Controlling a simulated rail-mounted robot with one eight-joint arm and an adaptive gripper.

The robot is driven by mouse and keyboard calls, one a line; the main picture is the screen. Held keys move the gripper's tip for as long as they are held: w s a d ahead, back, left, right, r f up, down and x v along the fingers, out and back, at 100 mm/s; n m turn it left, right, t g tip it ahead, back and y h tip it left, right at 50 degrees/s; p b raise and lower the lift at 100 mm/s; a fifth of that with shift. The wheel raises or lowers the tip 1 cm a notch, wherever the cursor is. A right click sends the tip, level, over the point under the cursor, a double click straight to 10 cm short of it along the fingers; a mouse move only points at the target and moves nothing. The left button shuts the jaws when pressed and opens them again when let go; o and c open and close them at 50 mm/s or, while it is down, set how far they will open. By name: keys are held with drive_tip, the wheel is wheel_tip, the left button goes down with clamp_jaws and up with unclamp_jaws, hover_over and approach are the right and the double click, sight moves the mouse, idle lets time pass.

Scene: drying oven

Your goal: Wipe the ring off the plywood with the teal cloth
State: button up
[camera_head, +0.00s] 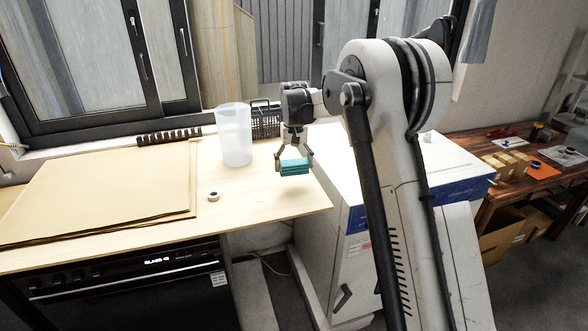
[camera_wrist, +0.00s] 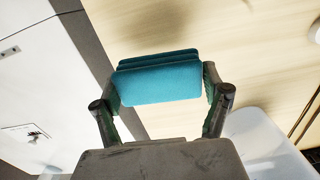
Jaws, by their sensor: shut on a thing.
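The teal cloth (camera_head: 294,168) is a folded, layered pad. My gripper (camera_head: 294,161) is shut on it, with one finger at each side. It is near the right end of the pale plywood top (camera_head: 262,197), and the head view does not settle the height of the cloth above it. In the wrist view the cloth (camera_wrist: 160,84) sits between the fingertips (camera_wrist: 162,76), with the plywood (camera_wrist: 275,70) beyond and to the right. I cannot make out a clear ring on the plywood; only faint marks show near the upper part of the wrist view.
A translucent beaker (camera_head: 234,135) stands left of my gripper. A small white tape roll (camera_head: 213,196) lies on the plywood. Large tan sheets (camera_head: 100,195) cover the left. A black rack (camera_head: 169,136) and basket (camera_head: 265,120) stand behind. A white cabinet (camera_head: 335,205) is at right.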

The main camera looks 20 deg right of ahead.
drive_tip(key=shift+r+p, duration=0.4)
drive_tip(key=shift+r, duration=0.95)
